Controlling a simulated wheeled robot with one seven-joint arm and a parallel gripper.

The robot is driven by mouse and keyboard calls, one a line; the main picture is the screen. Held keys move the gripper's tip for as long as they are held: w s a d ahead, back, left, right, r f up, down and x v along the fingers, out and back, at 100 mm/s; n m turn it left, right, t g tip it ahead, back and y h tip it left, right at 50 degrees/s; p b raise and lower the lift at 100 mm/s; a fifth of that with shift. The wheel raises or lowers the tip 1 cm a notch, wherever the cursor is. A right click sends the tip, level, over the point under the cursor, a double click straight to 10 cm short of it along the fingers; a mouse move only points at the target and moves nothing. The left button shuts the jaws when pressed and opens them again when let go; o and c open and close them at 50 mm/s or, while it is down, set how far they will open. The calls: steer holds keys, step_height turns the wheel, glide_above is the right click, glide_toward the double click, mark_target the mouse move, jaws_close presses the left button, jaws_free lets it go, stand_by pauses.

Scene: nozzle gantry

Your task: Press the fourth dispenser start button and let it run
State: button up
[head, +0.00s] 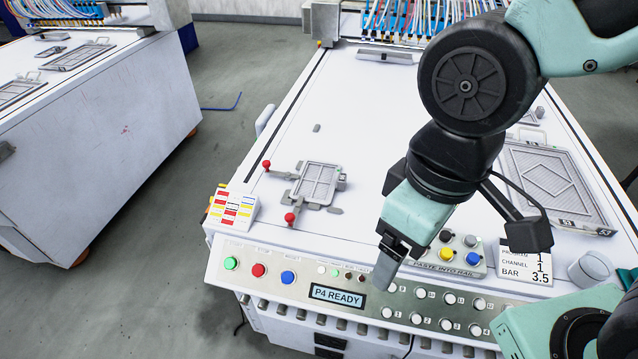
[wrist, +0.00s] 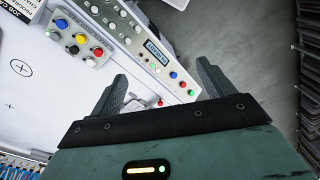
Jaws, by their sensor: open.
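The sloped control panel (head: 330,272) runs along the front edge of the white table. It carries a green button (head: 231,263), a red button (head: 258,270) and a blue button (head: 288,277) at the left. Its display (head: 337,296) reads "P4 READY". Two rows of round white buttons (head: 445,324) sit right of the display, with small numbers beside them. My gripper (head: 385,272) is over the panel near the left end of these rows, with nothing in it. In the wrist view my gripper's fingers (wrist: 162,88) are spread, and the green button (wrist: 191,92) shows between them.
A smaller box (head: 446,254) with coloured buttons, marked "paste into rail", stands behind the panel's right part. A clamp fixture (head: 318,183) with red knobs is on the table. A colour-labelled block (head: 232,206) stands at the panel's left end.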

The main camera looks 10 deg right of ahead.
jaws_close()
stand_by(1.7)
